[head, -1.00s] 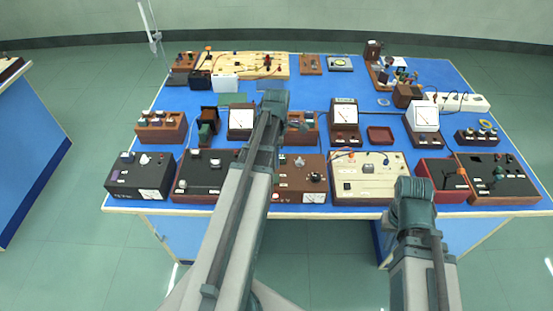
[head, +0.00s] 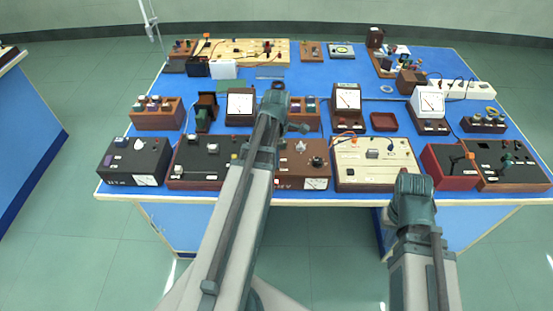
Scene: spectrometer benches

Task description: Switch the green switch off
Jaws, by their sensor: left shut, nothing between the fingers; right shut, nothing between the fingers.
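I cannot tell for sure which thing is the green switch. A small green lever (head: 506,161) stands on the black-topped box (head: 526,174) at the front right of the bench. A dark upright block with a green part (head: 203,118) stands at the left of the middle row. My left gripper (head: 277,90) is shut and empty over the middle of the bench, right of that block. My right gripper (head: 413,181) is shut and empty at the bench's front edge, left of the red box and the green lever. My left arm hides part of the middle instruments.
The blue bench (head: 395,105) is crowded with instruments. A cream box (head: 374,172), a red box (head: 447,168) and black boxes line the front. White-faced meters (head: 347,99) stand behind. A small red tray (head: 383,122) lies between them. Floor is clear in front.

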